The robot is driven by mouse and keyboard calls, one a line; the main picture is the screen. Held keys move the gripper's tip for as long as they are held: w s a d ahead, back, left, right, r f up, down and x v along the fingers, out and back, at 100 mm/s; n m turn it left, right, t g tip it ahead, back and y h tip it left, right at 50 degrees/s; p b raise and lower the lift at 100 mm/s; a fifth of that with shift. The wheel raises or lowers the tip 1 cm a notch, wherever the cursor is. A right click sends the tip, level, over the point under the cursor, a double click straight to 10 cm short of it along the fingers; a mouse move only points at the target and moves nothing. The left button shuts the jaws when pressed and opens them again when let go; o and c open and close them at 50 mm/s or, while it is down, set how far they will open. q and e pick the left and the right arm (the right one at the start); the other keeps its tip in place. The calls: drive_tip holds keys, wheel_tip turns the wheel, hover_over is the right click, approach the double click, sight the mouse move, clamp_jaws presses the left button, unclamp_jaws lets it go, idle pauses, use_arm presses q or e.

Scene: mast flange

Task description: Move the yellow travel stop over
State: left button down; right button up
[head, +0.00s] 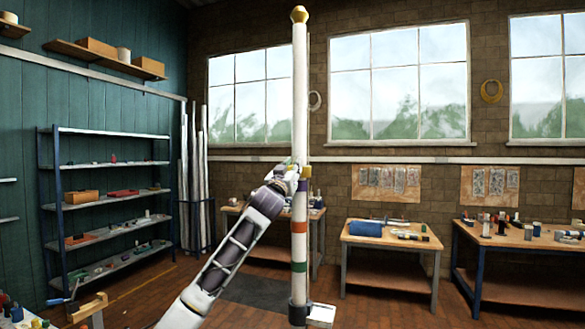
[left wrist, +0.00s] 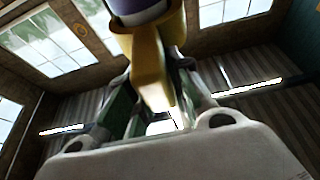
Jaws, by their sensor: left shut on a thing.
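A tall white mast (head: 300,110) stands upright in the middle of the head view, with a gold knob on top. The yellow travel stop (head: 307,172) sits at the mast just above the purple band. My left gripper (head: 296,176) is shut on it, hiding part of it. In the left wrist view, the yellow stop (left wrist: 152,68) has its tongue between my fingers (left wrist: 157,85), and its collar lies against the purple band (left wrist: 138,10). My right gripper is not in view.
The mast stands in a dark base socket (head: 298,313) with a white plate (head: 321,314) beside it. Workbenches (head: 388,240) with tools stand behind to the right. A metal shelf (head: 110,203) stands at the left wall. The floor around the mast is clear.

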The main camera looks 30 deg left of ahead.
use_arm(q)
drive_tip(key=shift+w+d+f, duration=0.1)
drive_tip(key=shift+f, duration=0.3)
drive_tip(key=c, duration=1.6)
unclamp_jaws()
drive_tip(key=o, duration=0.3)
drive_tip(key=shift+r, duration=0.1)
drive_tip(key=shift+s, duration=0.3)
drive_tip(key=shift+v, duration=5.8)
